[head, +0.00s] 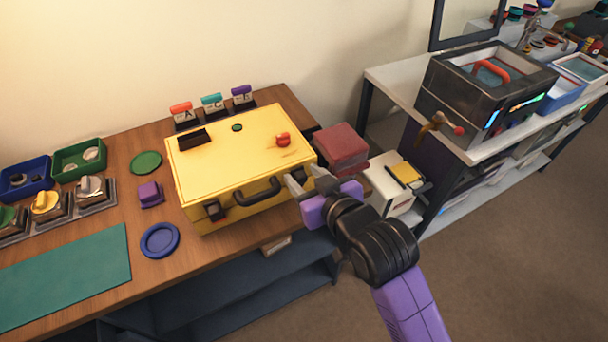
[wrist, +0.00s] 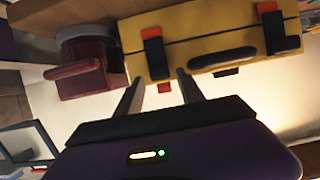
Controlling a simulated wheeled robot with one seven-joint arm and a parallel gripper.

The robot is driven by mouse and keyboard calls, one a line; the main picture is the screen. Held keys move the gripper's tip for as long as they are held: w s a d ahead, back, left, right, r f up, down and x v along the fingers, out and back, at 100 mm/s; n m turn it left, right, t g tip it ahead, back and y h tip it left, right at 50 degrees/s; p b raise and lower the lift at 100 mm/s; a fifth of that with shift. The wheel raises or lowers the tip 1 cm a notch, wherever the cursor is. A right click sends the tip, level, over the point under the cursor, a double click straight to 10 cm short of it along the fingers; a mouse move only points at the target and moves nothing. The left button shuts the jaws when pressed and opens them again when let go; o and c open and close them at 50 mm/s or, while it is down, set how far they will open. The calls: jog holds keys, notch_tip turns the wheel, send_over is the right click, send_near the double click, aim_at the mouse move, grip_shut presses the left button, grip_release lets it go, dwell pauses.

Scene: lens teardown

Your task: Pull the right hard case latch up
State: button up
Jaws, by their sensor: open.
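The yellow hard case (head: 225,170) lies closed on the wooden table, with a dark carry handle (head: 258,193) on its front. The left latch (head: 214,210) is a black piece on the front. In the wrist view, which looks turned over, the right latch (wrist: 155,58) is black with a red-orange piece at its end, beside the handle (wrist: 222,60); the left latch also shows (wrist: 274,32). My gripper (head: 306,179) is open at the case's front right corner. In the wrist view its fingertips (wrist: 160,77) straddle the right latch's line; contact cannot be told. The head view hides the right latch behind my gripper.
A dark red box (head: 342,148) stands close to the right of the case. A white cabinet (head: 388,190) is beyond it. A blue round dish (head: 160,240) and purple block (head: 150,194) lie left of the case. The floor in front is open.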

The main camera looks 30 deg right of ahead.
jog(key=v, duration=0.7)
jog(key=shift+r, duration=0.1)
